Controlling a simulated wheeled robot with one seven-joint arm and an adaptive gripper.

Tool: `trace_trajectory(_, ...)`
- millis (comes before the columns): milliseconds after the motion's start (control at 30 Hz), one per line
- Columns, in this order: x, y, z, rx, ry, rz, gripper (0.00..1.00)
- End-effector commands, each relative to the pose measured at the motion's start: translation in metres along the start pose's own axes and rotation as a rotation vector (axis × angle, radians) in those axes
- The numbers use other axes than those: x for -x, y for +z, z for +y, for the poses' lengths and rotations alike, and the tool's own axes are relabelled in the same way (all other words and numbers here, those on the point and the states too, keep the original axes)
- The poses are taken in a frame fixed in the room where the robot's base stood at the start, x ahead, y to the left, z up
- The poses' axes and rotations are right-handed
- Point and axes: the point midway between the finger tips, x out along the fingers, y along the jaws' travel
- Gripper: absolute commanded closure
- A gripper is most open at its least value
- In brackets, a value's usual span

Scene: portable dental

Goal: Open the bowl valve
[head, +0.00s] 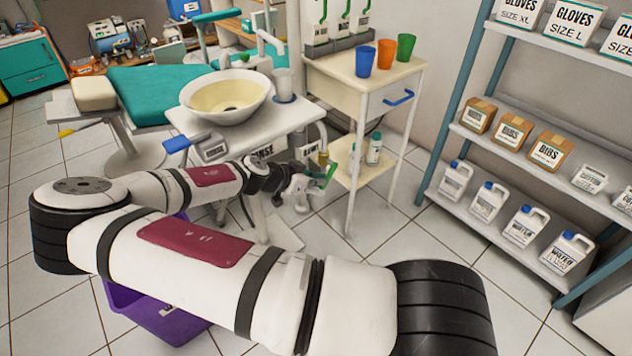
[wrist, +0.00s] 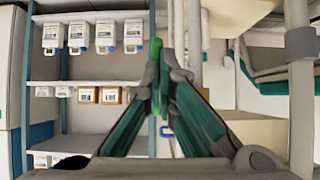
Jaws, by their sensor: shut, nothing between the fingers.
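The white rinse bowl (head: 243,108) with a cream inside sits on the dental unit. A bright green lever (head: 331,174), which looks like the bowl valve's handle, is below the unit's right side, beside a small brass-coloured fitting (head: 322,158). My gripper (head: 308,184) is right at the lever. In the wrist view, the green lever (wrist: 156,62) stands upright at the fingertips of my gripper (wrist: 164,62). The fingers are shut with nothing between them. The lever is in front of or against the left fingertip; I cannot tell whether they touch. The valve body is mostly hidden.
A cream side cart (head: 335,72) with coloured cups stands just right of the valve. A shelf rack (head: 480,140) with boxes and jugs is farther right. A white pole (wrist: 300,100) is close on the right in the wrist view. A purple bin (head: 165,318) is below my arm.

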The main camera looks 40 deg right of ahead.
Motion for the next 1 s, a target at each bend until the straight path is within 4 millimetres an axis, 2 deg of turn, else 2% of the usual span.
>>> trace_trajectory(400,-0.014,0.009,0.0,-0.001,0.001,-0.002,1.0)
trace_trajectory(667,-0.022,0.011,0.0,0.005,-0.001,0.138,1.0)
trace_trajectory(1000,-0.033,0.013,0.0,0.0,0.0,0.133,1.0)
